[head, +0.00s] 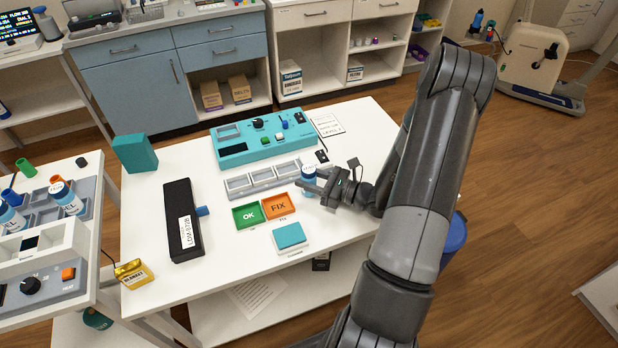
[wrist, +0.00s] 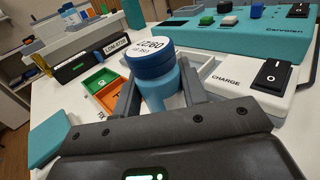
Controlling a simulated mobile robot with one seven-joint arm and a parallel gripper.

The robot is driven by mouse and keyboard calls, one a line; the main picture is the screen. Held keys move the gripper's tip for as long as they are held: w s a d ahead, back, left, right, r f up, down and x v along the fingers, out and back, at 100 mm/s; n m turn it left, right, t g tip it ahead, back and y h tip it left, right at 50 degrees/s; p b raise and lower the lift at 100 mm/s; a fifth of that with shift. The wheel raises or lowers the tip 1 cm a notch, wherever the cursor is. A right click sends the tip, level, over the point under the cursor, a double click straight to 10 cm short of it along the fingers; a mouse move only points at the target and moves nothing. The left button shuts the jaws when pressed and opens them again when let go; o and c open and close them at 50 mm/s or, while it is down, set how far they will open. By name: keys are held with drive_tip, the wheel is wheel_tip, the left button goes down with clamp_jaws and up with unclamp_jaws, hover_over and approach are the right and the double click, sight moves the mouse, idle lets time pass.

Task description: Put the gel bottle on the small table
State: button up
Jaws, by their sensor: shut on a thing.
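My gripper (head: 313,187) is shut on a light blue bottle (head: 308,173) with a dark blue cap, above or at the white table (head: 150,230). Another blue and white bottle (head: 69,199), with a label that seems to end in "EL", stands in a grey rack at the left. Which table is the small one is unclear.
Near the held bottle are a grey tray strip (head: 262,179), a green OK tray (head: 248,215), an orange FIX tray (head: 278,205) and a teal device (head: 240,150). A black case (head: 181,225) lies left.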

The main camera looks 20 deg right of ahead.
drive_tip(key=o, duration=1.1)
drive_tip(key=shift+f, duration=0.1)
